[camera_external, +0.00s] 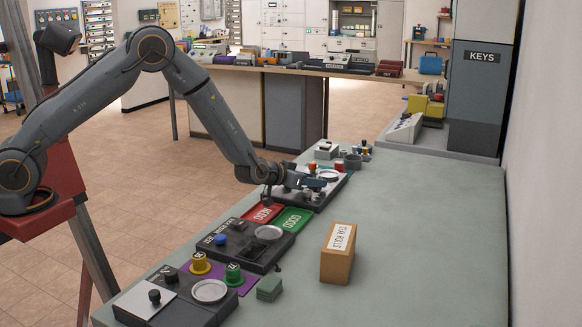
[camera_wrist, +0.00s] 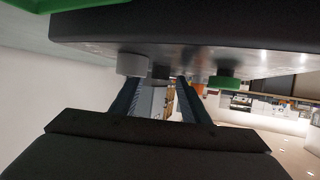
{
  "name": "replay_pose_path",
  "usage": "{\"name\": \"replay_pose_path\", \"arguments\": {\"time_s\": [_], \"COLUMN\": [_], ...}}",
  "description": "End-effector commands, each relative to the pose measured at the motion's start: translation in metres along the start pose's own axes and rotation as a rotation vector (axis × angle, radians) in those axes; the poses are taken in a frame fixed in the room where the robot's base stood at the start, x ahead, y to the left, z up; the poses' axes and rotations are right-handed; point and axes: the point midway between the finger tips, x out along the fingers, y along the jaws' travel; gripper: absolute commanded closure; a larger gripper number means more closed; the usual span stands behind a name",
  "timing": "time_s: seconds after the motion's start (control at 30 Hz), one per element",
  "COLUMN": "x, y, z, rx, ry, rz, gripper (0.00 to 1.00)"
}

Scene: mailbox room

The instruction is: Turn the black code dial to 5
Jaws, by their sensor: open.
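My gripper (camera_external: 308,183) is at the far control panel (camera_external: 333,189), low over its face. In the wrist view its two fingers (camera_wrist: 158,98) are apart. A small dark knob (camera_wrist: 161,75) shows near the fingertips, between a grey round part (camera_wrist: 132,65) and a green button (camera_wrist: 223,81). This may be the black code dial; its number marks are not readable, and I cannot tell whether the fingers touch it. Another black knob (camera_external: 154,296) stands on a silver plate on the near panel in the external view. The gripper hides part of the far panel.
The bench's right side is mostly clear.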

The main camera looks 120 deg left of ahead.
Motion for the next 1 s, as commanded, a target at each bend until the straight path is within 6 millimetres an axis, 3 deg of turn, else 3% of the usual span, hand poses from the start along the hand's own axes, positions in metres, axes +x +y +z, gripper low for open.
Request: {"name": "replay_pose_path", "arguments": {"time_s": [0.37,0.4,0.63,1.0], "x": [0.0084,0.0084,0.0082,0.0082], "y": [0.0,0.0,0.0001,-0.0016], "z": [0.0,0.0,0.0,-0.0001], "rx": [0.0,0.0,0.0,0.02], "ry": [0.0,0.0,0.0,0.0], "rz": [0.0,0.0,0.0,0.043], "gripper": [0.58,0.6,0.99,0.99]}}
